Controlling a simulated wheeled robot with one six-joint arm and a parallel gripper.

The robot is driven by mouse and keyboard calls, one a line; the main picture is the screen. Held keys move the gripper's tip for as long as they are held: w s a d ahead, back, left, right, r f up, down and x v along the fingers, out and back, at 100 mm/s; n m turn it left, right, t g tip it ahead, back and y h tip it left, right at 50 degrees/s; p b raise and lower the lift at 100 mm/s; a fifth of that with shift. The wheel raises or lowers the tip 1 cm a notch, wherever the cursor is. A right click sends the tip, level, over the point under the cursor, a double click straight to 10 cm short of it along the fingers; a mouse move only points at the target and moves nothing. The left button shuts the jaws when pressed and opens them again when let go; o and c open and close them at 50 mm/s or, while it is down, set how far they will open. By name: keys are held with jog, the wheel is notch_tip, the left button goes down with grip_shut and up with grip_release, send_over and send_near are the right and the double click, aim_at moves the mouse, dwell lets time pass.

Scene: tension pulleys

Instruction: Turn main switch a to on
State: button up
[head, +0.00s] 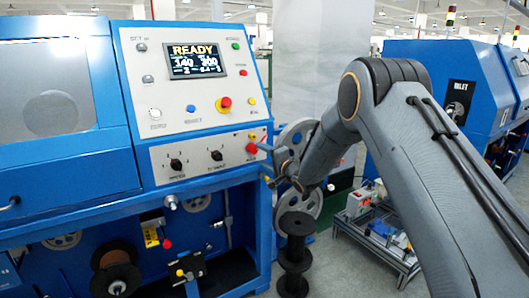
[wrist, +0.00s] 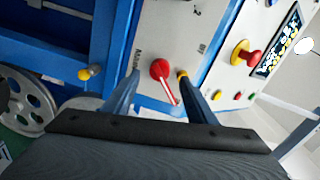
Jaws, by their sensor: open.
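The red rotary switch (head: 252,148), taken as main switch a, is on the lower right of the grey-white control panel. In the wrist view, the red switch (wrist: 160,70) has a white-lined handle slanting down to the right. My gripper (head: 265,163) is at the panel's right edge. In the wrist view, the blue fingers of my gripper (wrist: 160,78) are open, one on each side of the switch in the picture. I cannot tell whether either finger touches it.
A red emergency button (head: 225,103) on a yellow base and a display (head: 194,60) reading READY sit higher on the panel. Two black rotary knobs (head: 176,164) (head: 216,155) lie left of the switch. Black spools (head: 294,250) stand below my gripper.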

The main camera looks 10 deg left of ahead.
jog(key=shift+v, duration=0.95)
jog(key=shift+d+f, duration=0.1)
jog(key=shift+d, duration=0.1)
jog(key=s+d+f+n+g+h, duration=0.15)
jog(key=s+d+h, duration=0.4)
jog(key=d, duration=0.65)
jog(key=s+d+f+n+g+h, duration=0.15)
jog(key=s+d+h, duration=0.25)
jog(key=s+d, duration=0.5)
jog(key=s+d+f+n+g, duration=0.1)
jog(key=s+d+g, duration=0.2)
jog(key=s, duration=0.9)
jog(key=s+d+f+n+g+h, duration=0.1)
jog(key=s+d+n+g, duration=0.1)
jog(key=s+d, duration=0.4)
jog(key=s+d+n+g+h, duration=0.1)
jog(key=s+d+g, duration=0.3)
jog(key=s, duration=1.3)
jog(key=shift+s+d+f+g, duration=0.3)
jog(key=shift+d+f, duration=0.1)
jog(key=shift+d, duration=0.3)
